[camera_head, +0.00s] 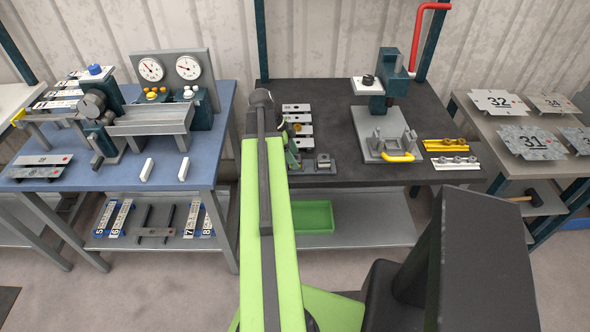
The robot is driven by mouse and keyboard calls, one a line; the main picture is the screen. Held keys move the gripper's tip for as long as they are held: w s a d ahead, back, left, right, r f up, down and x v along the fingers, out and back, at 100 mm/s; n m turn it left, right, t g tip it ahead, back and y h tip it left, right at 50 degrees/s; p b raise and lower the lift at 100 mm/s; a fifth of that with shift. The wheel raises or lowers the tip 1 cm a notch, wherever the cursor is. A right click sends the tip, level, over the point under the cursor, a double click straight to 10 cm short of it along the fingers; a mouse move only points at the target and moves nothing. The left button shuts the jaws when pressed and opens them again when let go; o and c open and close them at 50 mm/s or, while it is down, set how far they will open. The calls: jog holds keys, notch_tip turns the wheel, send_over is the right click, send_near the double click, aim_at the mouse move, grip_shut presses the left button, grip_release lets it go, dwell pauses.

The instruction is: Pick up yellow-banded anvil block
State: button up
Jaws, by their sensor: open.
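Several small pale blocks with dark holes (297,108) lie in a column on the dark bench, just right of my raised green arm. One of them, partly behind my arm, shows a yellowish mark (297,128); it may be the yellow-banded anvil block, but it is too small to tell. My gripper (292,157) is mostly hidden behind my arm, at the left part of the dark bench beside these blocks. It is open, and I see nothing held in it.
A press (383,95) with a yellow-handled fixture stands on the dark bench (340,172). Yellow (440,145) and white (458,163) strips with knobs lie right of it. A blue bench (110,178) with a gauge machine is left. A green tray (313,216) sits on the lower shelf.

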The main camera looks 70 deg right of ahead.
grip_shut()
dwell(0.4)
